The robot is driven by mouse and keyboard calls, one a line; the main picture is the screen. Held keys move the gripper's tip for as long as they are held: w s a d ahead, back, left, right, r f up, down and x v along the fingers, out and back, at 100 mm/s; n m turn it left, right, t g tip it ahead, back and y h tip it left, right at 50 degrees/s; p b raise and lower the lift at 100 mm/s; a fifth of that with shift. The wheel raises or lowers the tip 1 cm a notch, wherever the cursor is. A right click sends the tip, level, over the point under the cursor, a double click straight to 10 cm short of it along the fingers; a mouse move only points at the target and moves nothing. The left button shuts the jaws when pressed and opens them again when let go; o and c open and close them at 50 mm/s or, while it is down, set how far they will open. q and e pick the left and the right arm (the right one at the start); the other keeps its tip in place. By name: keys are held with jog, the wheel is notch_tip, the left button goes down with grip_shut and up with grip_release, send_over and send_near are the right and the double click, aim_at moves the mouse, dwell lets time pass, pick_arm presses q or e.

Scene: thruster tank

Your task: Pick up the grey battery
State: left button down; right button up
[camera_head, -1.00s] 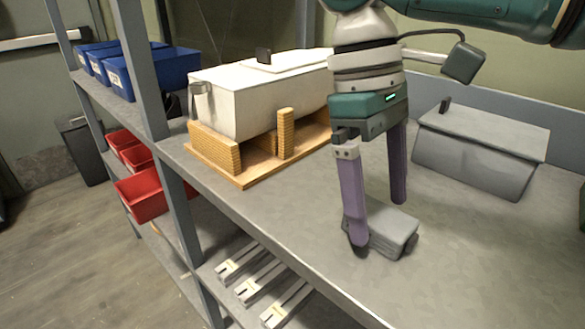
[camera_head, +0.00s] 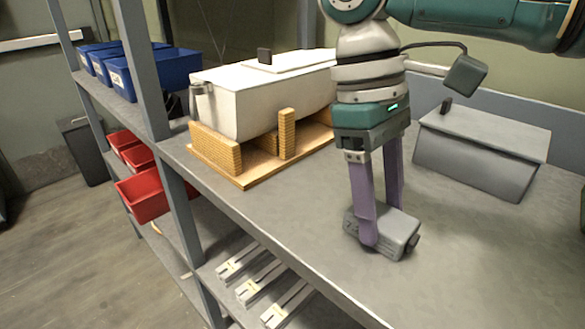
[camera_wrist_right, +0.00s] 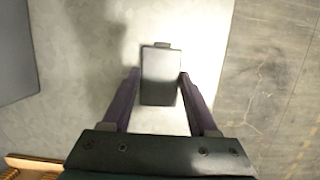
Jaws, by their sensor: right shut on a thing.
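The grey battery (camera_head: 397,236) is a small grey block on the grey shelf top, near its front edge. My right gripper (camera_head: 383,228) comes down from above with its purple fingers on either side of the battery, shut on it. In the right wrist view the battery (camera_wrist_right: 160,78) lies between the two fingertips (camera_wrist_right: 159,80). The battery appears to rest on the shelf top; a small gap under it cannot be ruled out. My left gripper is not in view.
A white box (camera_head: 262,95) sits on a wooden stand (camera_head: 240,181) to the left. A grey lidded box (camera_head: 480,150) stands at the back right. Blue bins (camera_head: 150,72) and red bins (camera_head: 143,194) are on the left rack.

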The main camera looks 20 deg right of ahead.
grip_shut()
